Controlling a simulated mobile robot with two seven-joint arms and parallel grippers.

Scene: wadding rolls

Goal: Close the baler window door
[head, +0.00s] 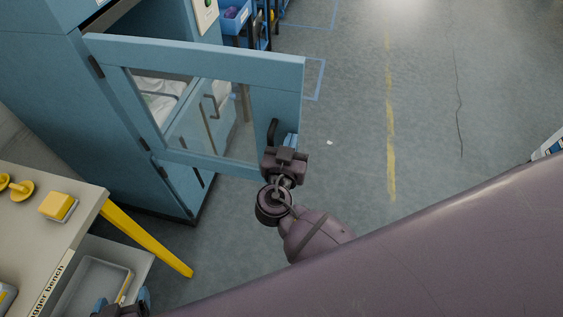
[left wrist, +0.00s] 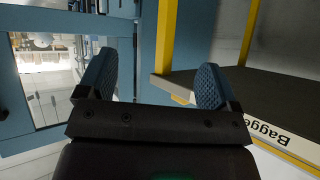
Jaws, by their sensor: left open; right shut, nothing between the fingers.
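The baler window door (head: 278,95), a light blue frame around a clear pane, stands swung open from the blue baler (head: 105,130), hinged on its left side. A black handle (head: 272,131) is near its lower right corner. My right gripper (head: 290,141) is shut, with its blue fingertips beside the handle at the door's free edge; whether they touch the door is unclear. My left gripper (head: 123,302) is low at the bottom left by the bench, partly cut off. In the left wrist view (left wrist: 154,85) its blue fingers are wide apart with nothing between them.
The bagger bench (head: 85,205) stands at the lower left, with a yellow block (head: 57,206) on top, a yellow leg (head: 150,240) and a grey tray (head: 95,285) below. Blue bins (head: 235,18) stand behind the door. Grey floor right of the door is open.

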